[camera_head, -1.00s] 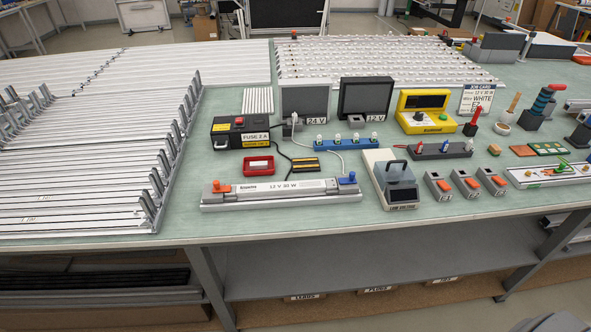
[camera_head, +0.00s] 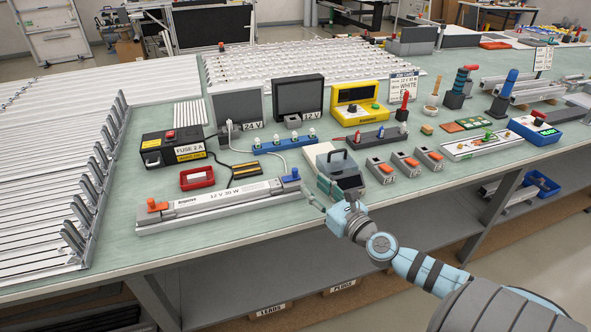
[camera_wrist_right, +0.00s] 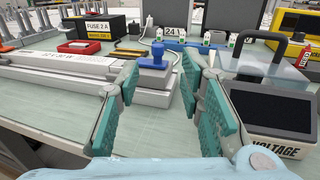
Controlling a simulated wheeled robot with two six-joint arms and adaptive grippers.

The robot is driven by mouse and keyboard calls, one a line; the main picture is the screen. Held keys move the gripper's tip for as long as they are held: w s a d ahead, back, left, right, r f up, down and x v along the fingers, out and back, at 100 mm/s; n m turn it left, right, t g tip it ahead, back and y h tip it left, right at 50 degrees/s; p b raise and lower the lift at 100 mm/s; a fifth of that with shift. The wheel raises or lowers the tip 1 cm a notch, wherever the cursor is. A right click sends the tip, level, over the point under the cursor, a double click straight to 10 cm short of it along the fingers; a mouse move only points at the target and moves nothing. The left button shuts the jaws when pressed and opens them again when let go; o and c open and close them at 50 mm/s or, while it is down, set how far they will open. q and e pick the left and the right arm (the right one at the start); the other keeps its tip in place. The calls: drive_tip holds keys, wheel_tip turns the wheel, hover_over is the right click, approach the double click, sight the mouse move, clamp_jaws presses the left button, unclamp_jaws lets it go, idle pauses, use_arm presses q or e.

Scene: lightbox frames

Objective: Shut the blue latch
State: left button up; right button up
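The blue latch (camera_head: 291,175) is at the right end of a long white lightbox frame (camera_head: 222,200) labelled 12 V 30 W. An orange latch (camera_head: 154,205) is at its left end. In the right wrist view the blue latch (camera_wrist_right: 158,58) has an upright knob on a grey end block (camera_wrist_right: 153,80). My right gripper (camera_head: 318,194) is just right of and nearer than the latch. It also shows in the right wrist view (camera_wrist_right: 162,80), with its teal-padded fingers apart, nothing between them, and the latch beyond. I cannot tell whether the latch is shut. My left gripper is out of view.
A low-voltage box with a dark handle (camera_head: 338,172) stands close to the right of my right gripper. Behind the frame are a red tray (camera_head: 197,178), a fuse box (camera_head: 172,147) and a blue strip (camera_head: 285,142) with a white cable.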

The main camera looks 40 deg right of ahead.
sight(297, 171)
drive_tip(key=w, duration=0.4)
drive_tip(key=w+p, duration=0.1)
drive_tip(key=w, duration=0.4)
drive_tip(key=shift+w+d+r, duration=0.1)
drive_tip(key=shift+w+d, duration=0.1)
drive_tip(key=shift+w, duration=0.1)
clamp_jaws()
